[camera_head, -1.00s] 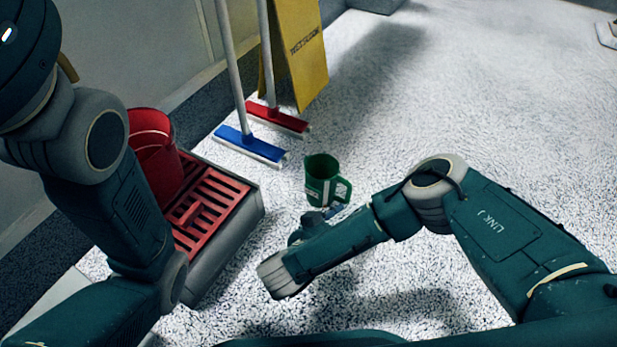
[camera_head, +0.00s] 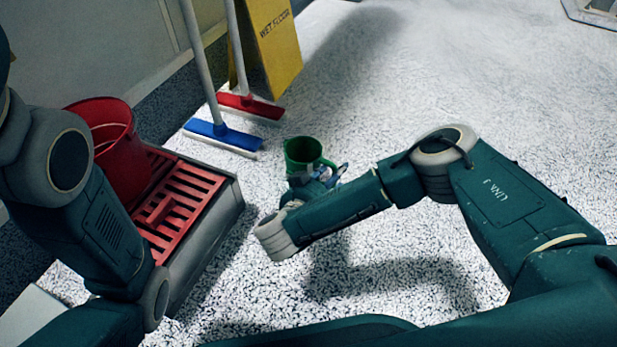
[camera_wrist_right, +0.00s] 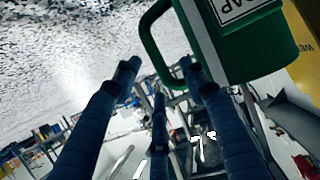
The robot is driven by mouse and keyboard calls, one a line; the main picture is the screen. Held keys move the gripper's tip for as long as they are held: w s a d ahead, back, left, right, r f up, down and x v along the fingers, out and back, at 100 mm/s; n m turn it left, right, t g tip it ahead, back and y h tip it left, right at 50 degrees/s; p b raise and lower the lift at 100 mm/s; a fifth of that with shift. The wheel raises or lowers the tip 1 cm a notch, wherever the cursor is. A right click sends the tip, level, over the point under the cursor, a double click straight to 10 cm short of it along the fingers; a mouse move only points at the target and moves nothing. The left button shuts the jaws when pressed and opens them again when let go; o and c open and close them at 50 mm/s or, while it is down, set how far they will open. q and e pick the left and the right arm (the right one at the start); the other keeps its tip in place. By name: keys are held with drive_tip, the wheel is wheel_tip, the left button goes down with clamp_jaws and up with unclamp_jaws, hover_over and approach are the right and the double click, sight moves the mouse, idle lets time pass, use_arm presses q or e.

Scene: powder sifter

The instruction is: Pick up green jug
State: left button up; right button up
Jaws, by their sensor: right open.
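The green jug (camera_head: 303,151) stands on the speckled floor, just beyond my right gripper, which hides its lower part. In the right wrist view the jug (camera_wrist_right: 250,45) fills the upper right, with a white label and its handle (camera_wrist_right: 150,38) toward the left. My right gripper (camera_head: 328,176) is open and empty. In the wrist view its blue fingers (camera_wrist_right: 160,75) are spread, with the tips close to the handle and jug wall; I cannot tell whether they touch. My left arm is at the left, but its gripper is out of view.
A grey box with a red grate (camera_head: 180,205) and a red bucket (camera_head: 108,150) stand at the left. A blue broom (camera_head: 222,135), a red broom (camera_head: 250,106) and a yellow wet-floor sign (camera_head: 272,45) are behind the jug.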

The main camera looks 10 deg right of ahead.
drive_tip(key=shift+w+d+f, duration=0.1)
drive_tip(key=shift+w+d, duration=0.2)
drive_tip(key=shift+w, duration=0.15)
clamp_jaws()
